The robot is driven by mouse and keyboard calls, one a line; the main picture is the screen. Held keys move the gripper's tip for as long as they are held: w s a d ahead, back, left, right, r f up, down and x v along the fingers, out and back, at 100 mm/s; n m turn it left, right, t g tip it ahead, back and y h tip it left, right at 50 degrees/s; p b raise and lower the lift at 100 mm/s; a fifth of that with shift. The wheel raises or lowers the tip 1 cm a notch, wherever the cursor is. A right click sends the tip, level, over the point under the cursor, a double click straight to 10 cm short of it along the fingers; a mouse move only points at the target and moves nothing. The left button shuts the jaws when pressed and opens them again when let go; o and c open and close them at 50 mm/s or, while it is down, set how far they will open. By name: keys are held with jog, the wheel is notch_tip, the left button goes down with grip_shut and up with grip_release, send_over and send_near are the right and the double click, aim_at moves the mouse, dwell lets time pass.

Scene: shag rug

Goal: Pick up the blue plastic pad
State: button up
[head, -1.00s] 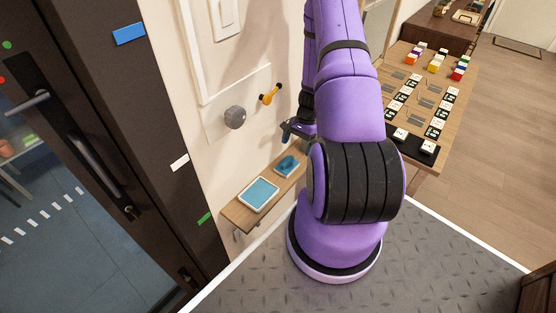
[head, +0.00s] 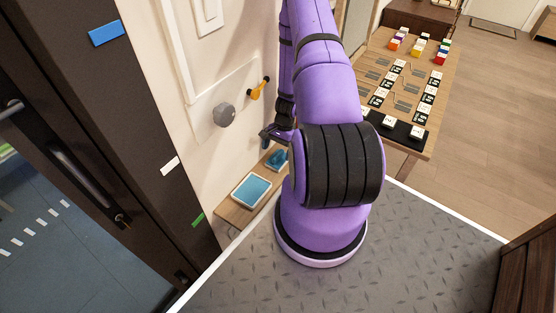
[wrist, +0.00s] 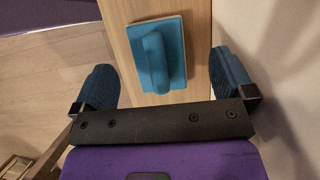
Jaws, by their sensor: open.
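The blue plastic pad (wrist: 174,58) has a raised handle bar and lies on a narrow wooden shelf (wrist: 118,20). In the head view the pad (head: 277,159) is at the shelf's far end, partly hidden by my arm. My gripper (wrist: 168,82) is open, its two dark blue fingers spread wide on either side of the shelf. The pad shows between the fingers, apart from both, slightly beyond the gripper's base. In the head view my gripper (head: 268,136) appears just above the pad.
A white-rimmed tray with a blue surface (head: 251,190) lies on the near part of the shelf. The wall beside it carries a grey knob (head: 223,115) and a yellow-and-black handle (head: 259,88). A dark door stands at left. A table (head: 443,88) with several small blocks is at right.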

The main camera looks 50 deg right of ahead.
aim_at(276, 156)
jog(key=shift+s+a+x, duration=0.1)
jog(key=shift+x, duration=1.05)
jog(key=shift+s+a+x, duration=0.1)
jog(key=shift+a+x, duration=0.05)
jog(key=shift+x, duration=1.05)
jog(key=shift+r, duration=0.1)
jog(key=shift+c, duration=0.5)
jog(key=c, duration=0.9)
